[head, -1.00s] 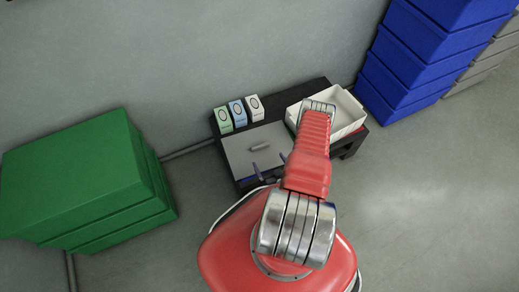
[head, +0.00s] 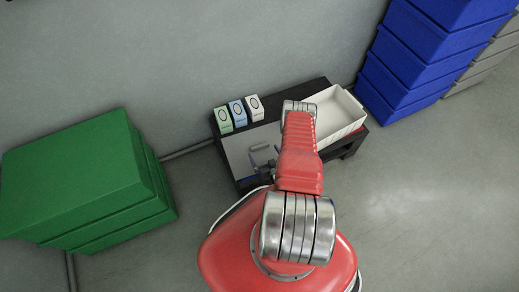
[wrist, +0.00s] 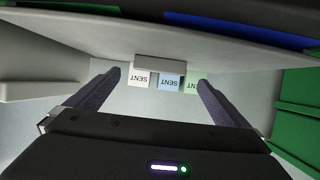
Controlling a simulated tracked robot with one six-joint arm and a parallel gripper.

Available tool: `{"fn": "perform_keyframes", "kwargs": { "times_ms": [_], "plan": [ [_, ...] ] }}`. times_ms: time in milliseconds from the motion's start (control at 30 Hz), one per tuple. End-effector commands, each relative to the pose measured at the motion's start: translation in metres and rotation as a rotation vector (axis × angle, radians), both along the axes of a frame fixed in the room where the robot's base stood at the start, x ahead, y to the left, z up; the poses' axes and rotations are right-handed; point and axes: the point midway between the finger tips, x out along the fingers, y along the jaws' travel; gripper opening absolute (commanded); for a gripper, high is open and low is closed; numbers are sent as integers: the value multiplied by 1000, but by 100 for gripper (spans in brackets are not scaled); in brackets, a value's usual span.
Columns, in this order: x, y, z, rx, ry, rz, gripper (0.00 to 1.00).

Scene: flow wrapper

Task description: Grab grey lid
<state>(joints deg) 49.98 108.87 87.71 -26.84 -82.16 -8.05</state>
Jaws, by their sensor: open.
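I cannot tell whether a finger touches the lid.
Three small boxes, green (head: 224,120), blue (head: 238,113) and white (head: 255,108), stand along the table's back. A white bin (head: 345,115) is on the right, partly behind my arm. Green crates (head: 80,180) stand left, blue crates (head: 420,55) right. Open floor lies right of the table.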

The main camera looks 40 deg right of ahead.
Motion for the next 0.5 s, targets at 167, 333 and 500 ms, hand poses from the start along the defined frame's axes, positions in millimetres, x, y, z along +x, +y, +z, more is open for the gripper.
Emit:
{"fn": "perform_keyframes", "kwargs": {
  "times_ms": [167,333,500],
  "plan": [
    [20,-8,-9,-1,-2,1,100],
    [34,-14,-15,-1,-2,0,100],
    [37,-15,-17,1,0,0,100]
  ]
}}
